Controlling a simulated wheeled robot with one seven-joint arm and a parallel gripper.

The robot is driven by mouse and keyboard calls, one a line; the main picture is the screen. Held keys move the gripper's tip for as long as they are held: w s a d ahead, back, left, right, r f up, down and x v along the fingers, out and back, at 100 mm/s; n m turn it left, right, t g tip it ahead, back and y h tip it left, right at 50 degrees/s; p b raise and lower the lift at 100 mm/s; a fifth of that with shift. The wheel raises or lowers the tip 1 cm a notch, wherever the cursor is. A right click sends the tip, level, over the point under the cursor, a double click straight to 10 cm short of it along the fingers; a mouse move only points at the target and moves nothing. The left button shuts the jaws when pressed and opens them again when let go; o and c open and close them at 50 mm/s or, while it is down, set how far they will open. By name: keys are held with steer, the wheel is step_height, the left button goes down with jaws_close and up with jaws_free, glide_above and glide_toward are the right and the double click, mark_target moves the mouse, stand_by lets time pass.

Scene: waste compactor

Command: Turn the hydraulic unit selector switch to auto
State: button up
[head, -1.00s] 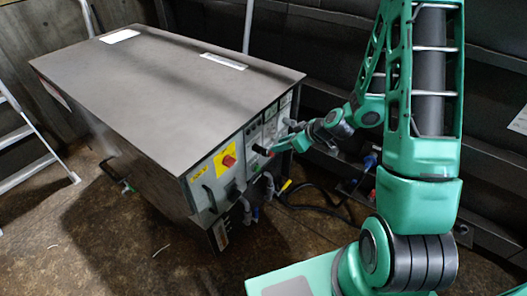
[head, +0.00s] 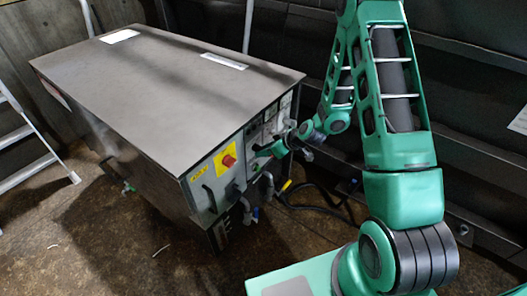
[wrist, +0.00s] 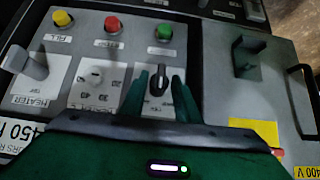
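The hydraulic unit (head: 165,75) is a grey metal box with a control panel on its near right side. In the wrist view, a black selector switch (wrist: 158,84) stands on a white label plate, its handle roughly upright in the picture. The plate's lettering is too small to read. My gripper (wrist: 159,80) is open, with one green finger on each side of the switch. Small gaps show between the fingers and the handle; I cannot tell whether it touches at depth. In the head view, my gripper (head: 258,155) is at the panel, its tips partly hidden.
Yellow (wrist: 62,19), red (wrist: 112,25) and green (wrist: 163,33) buttons sit above the switch.

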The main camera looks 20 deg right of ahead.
steer(key=c, duration=0.7)
steer(key=shift+a, duration=0.1)
steer(key=m+g+y, duration=0.1)
steer(key=y, duration=0.1)
steer(key=m+g+y, duration=0.1)
steer(key=y, duration=0.1)
steer(key=d+m+g+y, duration=0.1)
steer(key=y, duration=0.1)
steer(key=shift+w+d+f+m, duration=0.1)
steer(key=shift+w+f+m, duration=0.15)
steer(key=shift+m, duration=0.15)
stand_by(0.4)
